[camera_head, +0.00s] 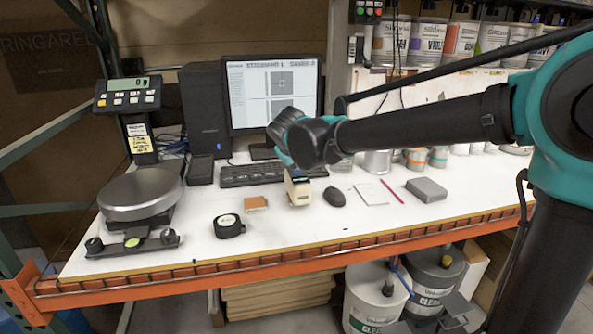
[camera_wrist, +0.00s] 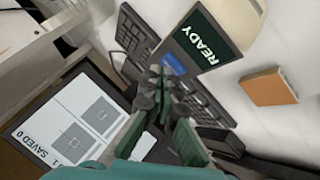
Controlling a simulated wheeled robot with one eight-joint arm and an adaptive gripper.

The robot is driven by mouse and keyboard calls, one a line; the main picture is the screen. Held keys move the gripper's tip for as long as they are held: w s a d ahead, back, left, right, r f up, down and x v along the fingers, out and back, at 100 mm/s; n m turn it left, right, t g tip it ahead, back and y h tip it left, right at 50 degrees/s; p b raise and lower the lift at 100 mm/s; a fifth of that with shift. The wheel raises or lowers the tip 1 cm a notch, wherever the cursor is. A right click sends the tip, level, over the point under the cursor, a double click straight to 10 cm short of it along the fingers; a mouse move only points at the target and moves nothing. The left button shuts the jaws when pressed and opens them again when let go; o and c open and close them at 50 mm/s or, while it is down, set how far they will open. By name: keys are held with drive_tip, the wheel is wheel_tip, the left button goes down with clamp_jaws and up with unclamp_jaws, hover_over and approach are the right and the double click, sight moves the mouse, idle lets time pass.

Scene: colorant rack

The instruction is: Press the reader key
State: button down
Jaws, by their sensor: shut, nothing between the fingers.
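The reader (camera_head: 298,188) is a small cream device standing on the white bench in front of the keyboard. In the wrist view its cream body (camera_wrist: 236,18) has a dark face with a screen (camera_wrist: 208,40) reading READY. A blue key (camera_wrist: 173,64) lies below the screen, partly covered by my fingertips. My gripper (camera_wrist: 160,80) is shut and empty, its tips appearing right at the key's edge. I cannot tell whether they touch it. In the head view my wrist hangs above and behind the reader and the fingers are hidden.
The monitor (camera_head: 272,92) and keyboard (camera_head: 248,174) are behind the reader; the wrist view shows SAVED 0 on the monitor (camera_wrist: 80,125). A mouse (camera_head: 334,196), brown block (camera_head: 256,203) and tape measure (camera_head: 229,226) lie nearby. A scale (camera_head: 140,195) stands at left.

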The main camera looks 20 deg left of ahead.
sight(296, 171)
idle(0.5)
drive_tip(key=shift+r, duration=0.7)
drive_tip(key=shift+r, duration=0.1)
drive_tip(key=shift+r, duration=2.4)
